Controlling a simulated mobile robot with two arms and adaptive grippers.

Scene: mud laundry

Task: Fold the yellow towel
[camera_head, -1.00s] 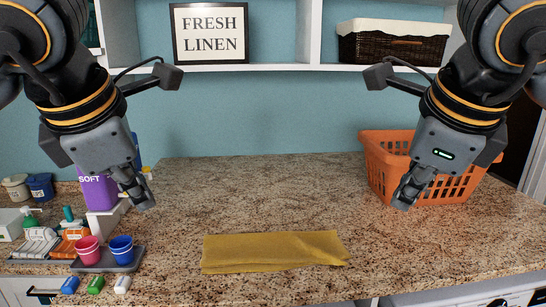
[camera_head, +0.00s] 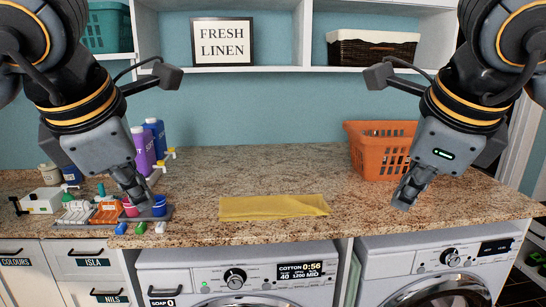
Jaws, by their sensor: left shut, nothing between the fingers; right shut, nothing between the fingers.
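The yellow towel (camera_head: 274,207) lies on the granite counter near its front edge, as a flat, wide rectangular strip. Whether it is in layers is too small to tell. My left gripper (camera_head: 146,206) is shut and empty, left of the towel, and in the picture it overlaps the tray with the cups. My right gripper (camera_head: 402,203) is shut and empty, to the right of the towel. Neither gripper touches the towel.
An orange basket (camera_head: 380,152) stands at the back right of the counter (camera_head: 250,165). A purple bottle (camera_head: 144,152), a blue bottle (camera_head: 157,135), a blue cup (camera_head: 159,206) and small boxes crowd the left. Washing machines (camera_head: 235,275) sit below. The counter around the towel is mostly clear.

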